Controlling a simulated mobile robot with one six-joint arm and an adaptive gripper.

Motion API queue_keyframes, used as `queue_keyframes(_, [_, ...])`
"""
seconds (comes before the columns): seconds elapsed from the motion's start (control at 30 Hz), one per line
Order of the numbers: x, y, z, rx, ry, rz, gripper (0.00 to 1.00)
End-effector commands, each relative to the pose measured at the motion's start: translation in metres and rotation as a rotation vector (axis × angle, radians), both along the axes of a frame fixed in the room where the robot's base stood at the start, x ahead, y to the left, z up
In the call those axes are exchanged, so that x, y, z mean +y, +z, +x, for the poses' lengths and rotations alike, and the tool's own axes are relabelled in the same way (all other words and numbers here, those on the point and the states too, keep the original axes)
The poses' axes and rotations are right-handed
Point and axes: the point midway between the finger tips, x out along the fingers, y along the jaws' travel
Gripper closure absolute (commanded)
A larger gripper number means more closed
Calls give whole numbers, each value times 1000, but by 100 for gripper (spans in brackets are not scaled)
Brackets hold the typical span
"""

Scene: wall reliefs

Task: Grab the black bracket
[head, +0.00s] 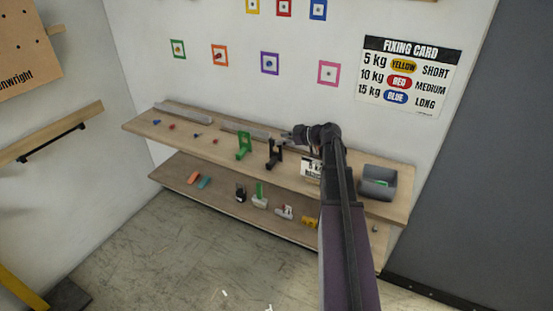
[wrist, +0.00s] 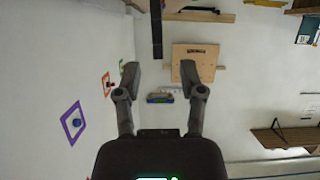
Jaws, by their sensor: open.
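The black bracket (head: 275,153) stands upright on the upper wooden shelf in the head view, just right of a green bracket (head: 243,146). My gripper (head: 287,134) is above and slightly right of the black bracket in the head view, pointing left; whether it touches it, I cannot tell. In the wrist view my gripper (wrist: 160,76) has its two fingers wide apart, with nothing between them. A dark upright bar (wrist: 156,30) shows beyond the fingertips at the top there; I cannot tell whether it belongs to the bracket.
The upper shelf (head: 215,152) also holds grey rails, small coloured parts and a grey bin (head: 378,182) at right. A white label (head: 311,168) is partly behind my arm. The lower shelf (head: 170,176) holds several small items. The wall behind carries coloured frames and a fixing card (head: 408,77).

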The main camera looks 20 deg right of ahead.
Motion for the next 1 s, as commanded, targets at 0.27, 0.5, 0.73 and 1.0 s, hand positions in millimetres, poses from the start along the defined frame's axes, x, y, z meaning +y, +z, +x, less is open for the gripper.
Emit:
queue_keyframes(0.27, [1, 0, 1, 0, -1, 0, 49])
queue_keyframes(0.5, [3, -4, 5, 0, -1, 0, 49])
queue_keyframes(0.73, [14, -18, 22, 1, 0, 1, 49])
queue_keyframes(1.0, [26, -25, 38, 0, -2, 0, 49])
